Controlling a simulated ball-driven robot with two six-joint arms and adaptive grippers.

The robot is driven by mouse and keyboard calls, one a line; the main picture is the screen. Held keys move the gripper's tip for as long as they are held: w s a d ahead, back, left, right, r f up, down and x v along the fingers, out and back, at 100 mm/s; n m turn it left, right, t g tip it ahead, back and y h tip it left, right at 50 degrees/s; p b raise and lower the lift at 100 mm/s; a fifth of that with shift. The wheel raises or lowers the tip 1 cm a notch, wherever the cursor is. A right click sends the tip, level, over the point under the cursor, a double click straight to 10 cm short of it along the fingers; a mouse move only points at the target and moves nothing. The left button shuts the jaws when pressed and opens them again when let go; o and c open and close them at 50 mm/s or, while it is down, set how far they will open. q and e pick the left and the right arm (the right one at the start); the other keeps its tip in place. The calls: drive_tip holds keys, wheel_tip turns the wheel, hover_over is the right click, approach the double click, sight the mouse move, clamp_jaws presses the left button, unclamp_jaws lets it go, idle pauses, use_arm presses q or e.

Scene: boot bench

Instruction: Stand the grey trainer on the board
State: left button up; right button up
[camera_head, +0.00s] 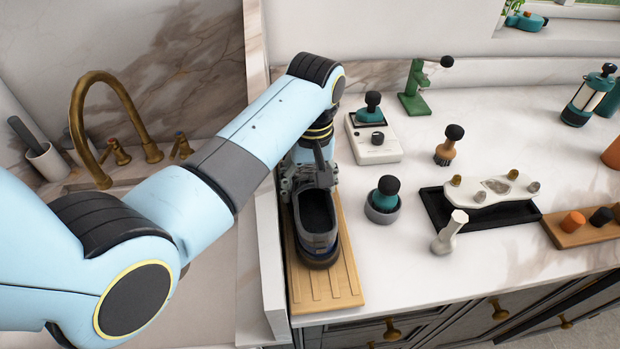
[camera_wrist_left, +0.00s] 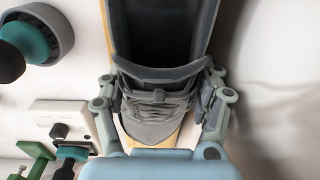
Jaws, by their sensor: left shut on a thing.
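The grey trainer (camera_head: 317,220) is upright over the wooden board (camera_head: 333,288), its opening facing up and its dark heel end toward the front. My left gripper (camera_head: 308,183) is shut on the trainer at its laced end, with a finger on each side. In the left wrist view the laces and toe of the trainer (camera_wrist_left: 157,105) lie between the two fingers of my left gripper (camera_wrist_left: 163,108). A strip of the board shows beneath. I cannot tell whether the sole touches the board. My right gripper is not in view.
A low wall (camera_head: 262,200) and a sink with a brass tap (camera_head: 110,120) lie left. A black tray (camera_head: 480,215) is further right.

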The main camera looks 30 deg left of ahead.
sight(312, 195)
use_arm(q)
drive_tip(key=o, duration=1)
drive_tip(key=shift+o, duration=0.7)
drive_tip(key=shift+w+f, duration=0.1)
drive_tip(key=shift+w, duration=0.1)
wheel_tip(312, 195, up, 12)
drive_tip(key=shift+w+d, duration=0.15)
drive_tip(key=shift+d, duration=0.05)
